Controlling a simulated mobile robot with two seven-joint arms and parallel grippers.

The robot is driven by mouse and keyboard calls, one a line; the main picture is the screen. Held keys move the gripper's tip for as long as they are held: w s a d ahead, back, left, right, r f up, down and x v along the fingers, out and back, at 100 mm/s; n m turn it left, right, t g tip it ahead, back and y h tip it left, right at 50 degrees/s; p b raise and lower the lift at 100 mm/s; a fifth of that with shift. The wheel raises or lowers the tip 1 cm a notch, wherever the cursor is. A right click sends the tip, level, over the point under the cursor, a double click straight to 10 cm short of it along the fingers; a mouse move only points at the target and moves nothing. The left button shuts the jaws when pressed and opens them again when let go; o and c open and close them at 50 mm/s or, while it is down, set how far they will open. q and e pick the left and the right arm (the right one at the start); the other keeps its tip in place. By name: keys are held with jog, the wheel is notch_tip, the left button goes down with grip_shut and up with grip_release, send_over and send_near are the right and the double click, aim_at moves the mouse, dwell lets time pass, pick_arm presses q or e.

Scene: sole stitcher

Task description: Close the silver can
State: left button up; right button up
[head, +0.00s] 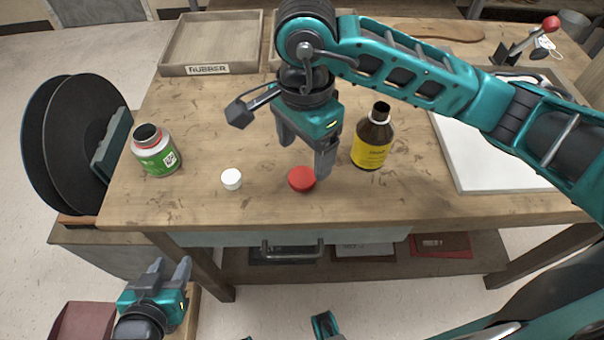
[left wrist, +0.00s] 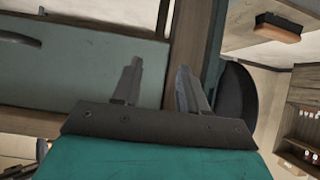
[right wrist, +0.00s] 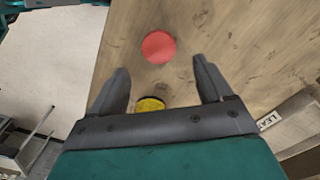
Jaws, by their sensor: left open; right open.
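An open can (head: 155,152) with a green label, silver body and reddish neck stands upright at the table's left. A white cap (head: 231,179) lies to its right, near the front edge. A red cap (head: 301,179) lies further right and also shows in the right wrist view (right wrist: 158,47). My right gripper (head: 305,158) is open and empty above the table, just behind the red cap; the cap is beyond its fingertips. My left gripper (head: 171,267) is open and empty, low in front of the table; its fingers show in the left wrist view (left wrist: 157,78).
An uncapped brown bottle (head: 373,138) with a yellow label stands right of my right gripper. A rubber tray (head: 208,69) is at the back left, a white board (head: 480,160) at the right. Black discs (head: 75,145) flank the table's left side. A drawer handle (head: 292,250) projects in front.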

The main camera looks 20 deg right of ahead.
aim_at(303, 176)
jog(key=shift+s+a+f, duration=0.1)
jog(key=shift+f, duration=1.25)
jog(key=shift+s+a+f, duration=0.1)
jog(key=shift+f, duration=1.2)
pick_arm(q)
jog(key=shift+w+f, duration=0.1)
pick_arm(e)
jog(key=c, duration=1.1)
pick_arm(q)
jog(key=shift+s+a+r+y+p, duration=0.35)
jog(key=shift+a+r+p, duration=0.25)
jog(key=shift+p, duration=0.85)
pick_arm(e)
jog(key=shift+r, duration=10.05)
pick_arm(q)
jog(key=shift+o, duration=0.3)
